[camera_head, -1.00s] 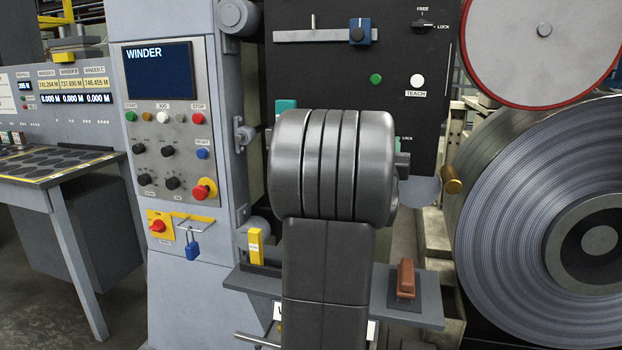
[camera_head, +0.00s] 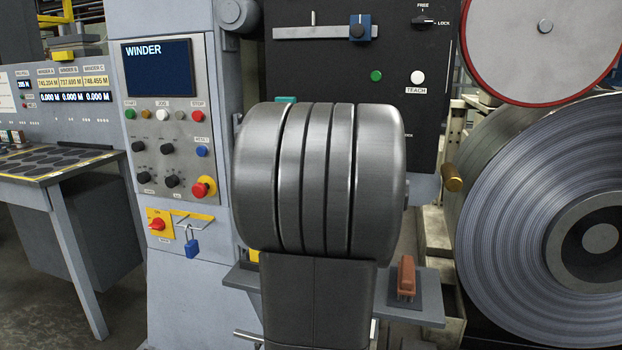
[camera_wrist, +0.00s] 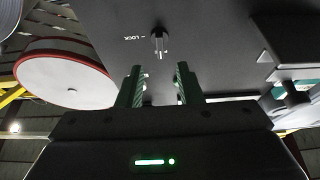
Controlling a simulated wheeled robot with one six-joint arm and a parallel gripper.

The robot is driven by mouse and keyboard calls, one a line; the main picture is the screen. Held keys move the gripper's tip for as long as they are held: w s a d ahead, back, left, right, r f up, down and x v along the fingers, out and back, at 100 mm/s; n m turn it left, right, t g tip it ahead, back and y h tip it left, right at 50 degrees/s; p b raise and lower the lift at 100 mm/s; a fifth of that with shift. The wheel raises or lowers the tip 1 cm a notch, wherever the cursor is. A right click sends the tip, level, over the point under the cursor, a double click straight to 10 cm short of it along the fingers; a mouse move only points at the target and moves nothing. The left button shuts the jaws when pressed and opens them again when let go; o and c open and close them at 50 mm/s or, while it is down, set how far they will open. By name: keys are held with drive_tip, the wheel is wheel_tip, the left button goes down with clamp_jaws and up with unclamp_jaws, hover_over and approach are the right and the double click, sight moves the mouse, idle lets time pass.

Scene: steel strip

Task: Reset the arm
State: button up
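My arm (camera_head: 318,180) fills the middle of the head view, with a large grey ribbed joint in front of the black machine panel. My gripper is hidden behind it there. In the wrist view my gripper (camera_wrist: 158,86) shows two green-lined fingers standing apart with a clear gap and nothing between them. Beyond the fingertips is a small knob (camera_wrist: 159,42) on the dark panel, marked LOCK; I cannot tell its distance from the fingers.
The winder console (camera_head: 165,130) stands left of my arm. A large steel coil (camera_head: 500,210) and a red-rimmed disc (camera_head: 535,60) are at right. A shelf (camera_head: 425,300) with a brown-handled block (camera_head: 405,276) sits low behind my arm. The black panel (camera_head: 320,75) is close behind.

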drive_tip(key=p+x, duration=0.1)
drive_tip(key=x, duration=1)
drive_tip(key=s+a+f+m+g+h+p, duration=0.2)
drive_tip(key=s+a+f+m+h+p, duration=0.2)
drive_tip(key=s+a+m+p, duration=0.2)
drive_tip(key=s+m+p, duration=0.2)
drive_tip(key=s+m, duration=0.2)
drive_tip(key=s, duration=0.1)
drive_tip(key=shift+s+a+g, duration=0.3)
drive_tip(key=shift+a, duration=0.1)
drive_tip(key=shift+f, duration=0.2)
